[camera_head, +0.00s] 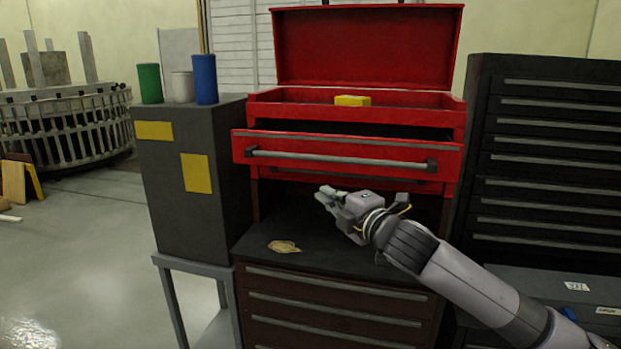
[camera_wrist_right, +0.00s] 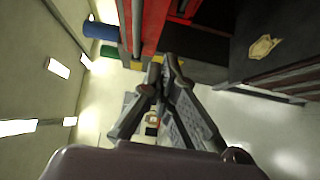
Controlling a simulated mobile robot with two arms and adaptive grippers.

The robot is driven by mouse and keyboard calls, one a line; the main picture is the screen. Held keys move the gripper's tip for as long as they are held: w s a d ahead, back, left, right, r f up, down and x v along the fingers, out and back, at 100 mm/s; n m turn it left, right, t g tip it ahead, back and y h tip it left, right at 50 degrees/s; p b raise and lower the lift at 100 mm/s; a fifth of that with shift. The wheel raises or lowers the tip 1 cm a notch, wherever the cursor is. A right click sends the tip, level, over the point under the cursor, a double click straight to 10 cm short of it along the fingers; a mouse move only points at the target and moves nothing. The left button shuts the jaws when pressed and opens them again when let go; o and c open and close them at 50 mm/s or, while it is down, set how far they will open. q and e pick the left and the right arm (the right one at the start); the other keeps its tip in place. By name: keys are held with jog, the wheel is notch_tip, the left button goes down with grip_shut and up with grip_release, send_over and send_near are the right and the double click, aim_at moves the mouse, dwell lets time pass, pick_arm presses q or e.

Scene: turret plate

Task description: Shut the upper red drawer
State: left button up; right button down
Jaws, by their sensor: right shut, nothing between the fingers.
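The upper red drawer (camera_head: 345,150) of the red tool chest is pulled out toward me, with a grey bar handle (camera_head: 340,160) across its front. A dark gap shows behind its front panel. My right gripper (camera_head: 322,194) is below the drawer's handle, over the dark top of the lower cabinet, apart from the drawer. In the right wrist view the fingers of my right gripper (camera_wrist_right: 165,62) are together with nothing between them. Red chest parts (camera_wrist_right: 152,25) show beyond the fingers there. My left gripper is not in view.
The red lid (camera_head: 367,45) stands open, and a yellow block (camera_head: 352,101) is in the top tray. A crumpled tan cloth (camera_head: 284,247) lies on the lower cabinet top (camera_head: 320,262). A grey cabinet (camera_head: 190,230) stands left and a dark drawer cabinet (camera_head: 545,160) right.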

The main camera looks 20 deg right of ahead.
jog(key=p, duration=0.4)
send_near(300, 166)
jog(key=w+a, duration=0.2)
jog(key=w, duration=0.1)
jog(key=shift+w+d+f, duration=0.15)
jog(key=shift+w+d, duration=0.35)
jog(key=shift+w, duration=0.3)
jog(key=shift+p, duration=0.35)
